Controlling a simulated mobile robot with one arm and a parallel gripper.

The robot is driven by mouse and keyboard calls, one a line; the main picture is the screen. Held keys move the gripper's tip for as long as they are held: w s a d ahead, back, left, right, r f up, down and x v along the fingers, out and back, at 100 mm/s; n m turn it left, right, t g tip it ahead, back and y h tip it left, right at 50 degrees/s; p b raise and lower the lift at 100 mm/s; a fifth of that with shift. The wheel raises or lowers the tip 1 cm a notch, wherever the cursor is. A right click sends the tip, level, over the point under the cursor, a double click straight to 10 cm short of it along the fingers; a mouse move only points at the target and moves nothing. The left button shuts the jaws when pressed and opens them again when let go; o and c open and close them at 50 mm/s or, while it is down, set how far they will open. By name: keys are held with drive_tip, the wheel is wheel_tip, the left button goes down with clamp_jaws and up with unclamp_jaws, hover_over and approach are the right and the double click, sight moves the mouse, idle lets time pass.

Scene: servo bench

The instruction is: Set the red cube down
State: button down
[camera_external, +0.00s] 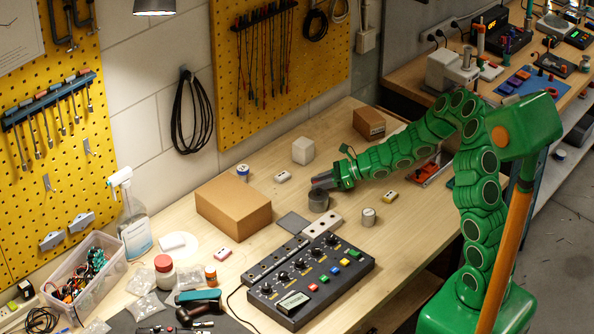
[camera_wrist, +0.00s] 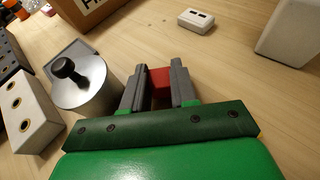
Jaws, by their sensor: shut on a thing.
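The red cube (camera_wrist: 159,78) shows in the wrist view between the two grey fingers of my gripper (camera_wrist: 158,84), which is shut on it. Part of the cube is hidden by the fingers. The cube cannot be made out there. I cannot tell whether the cube touches the bench top (camera_external: 345,246).
A metal cylinder with a black knob (camera_wrist: 80,82) stands close left of my fingers in the wrist view. A cardboard box (camera_external: 233,207), white cube (camera_external: 303,150), small white block (camera_external: 283,176) and white socket strip (camera_external: 322,222) lie around. Bare wood lies right of the fingers.

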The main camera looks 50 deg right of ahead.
drive_tip(key=shift+f, duration=0.2)
drive_tip(key=c, duration=0.9)
unclamp_jaws()
drive_tip(key=shift+r, duration=0.1)
